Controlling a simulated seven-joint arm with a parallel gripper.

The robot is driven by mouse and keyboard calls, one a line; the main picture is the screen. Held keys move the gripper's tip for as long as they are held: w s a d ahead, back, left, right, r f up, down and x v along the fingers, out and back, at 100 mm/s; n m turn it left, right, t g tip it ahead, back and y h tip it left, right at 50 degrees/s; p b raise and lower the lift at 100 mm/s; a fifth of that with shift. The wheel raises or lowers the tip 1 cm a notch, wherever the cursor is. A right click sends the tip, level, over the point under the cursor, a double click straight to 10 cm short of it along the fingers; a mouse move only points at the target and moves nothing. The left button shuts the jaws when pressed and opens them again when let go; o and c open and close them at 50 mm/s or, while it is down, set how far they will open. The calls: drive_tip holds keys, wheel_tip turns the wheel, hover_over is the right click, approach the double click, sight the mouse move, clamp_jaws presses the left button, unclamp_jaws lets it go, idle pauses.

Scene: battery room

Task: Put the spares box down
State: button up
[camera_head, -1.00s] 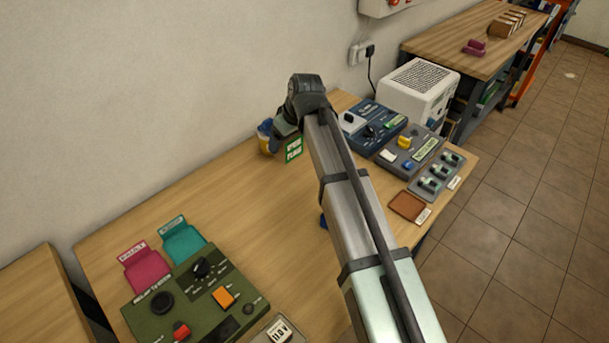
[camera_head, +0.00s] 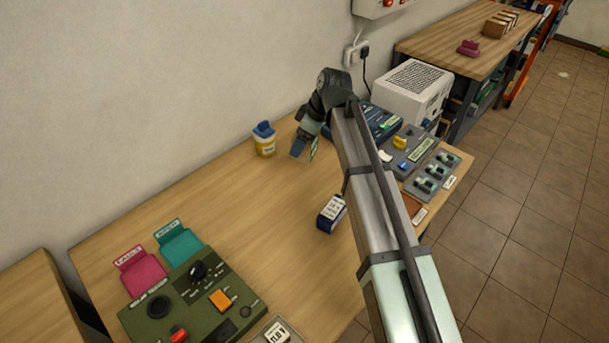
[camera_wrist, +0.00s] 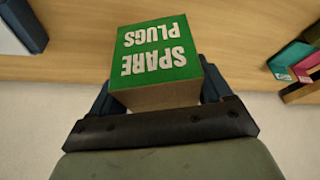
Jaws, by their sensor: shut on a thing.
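The spares box (camera_wrist: 158,55) has a green top reading "SPARE PLUGS" and brown sides. In the wrist view it sits between the two dark fingers of my gripper (camera_wrist: 160,95), which is shut on it. In the head view my gripper (camera_head: 304,150) is over the back part of the wooden table (camera_head: 240,195), right of a yellow jar. Only a thin green and white edge of the box (camera_head: 314,150) shows there, largely hidden by the gripper. I cannot tell whether the box touches the table.
The yellow jar with a blue lid (camera_head: 264,140) stands by the wall. A small dark-blue and white box (camera_head: 331,213) stands near the arm. A green control panel (camera_head: 195,300) is at front left; switch panels (camera_head: 408,150) and a white unit (camera_head: 412,92) are right.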

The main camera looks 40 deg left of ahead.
sight(314, 146)
drive_tip(key=shift+f, duration=4.85)
drive_tip(key=shift+f, duration=0.15)
drive_tip(key=o, duration=1)
drive_tip(key=v, duration=1.2)
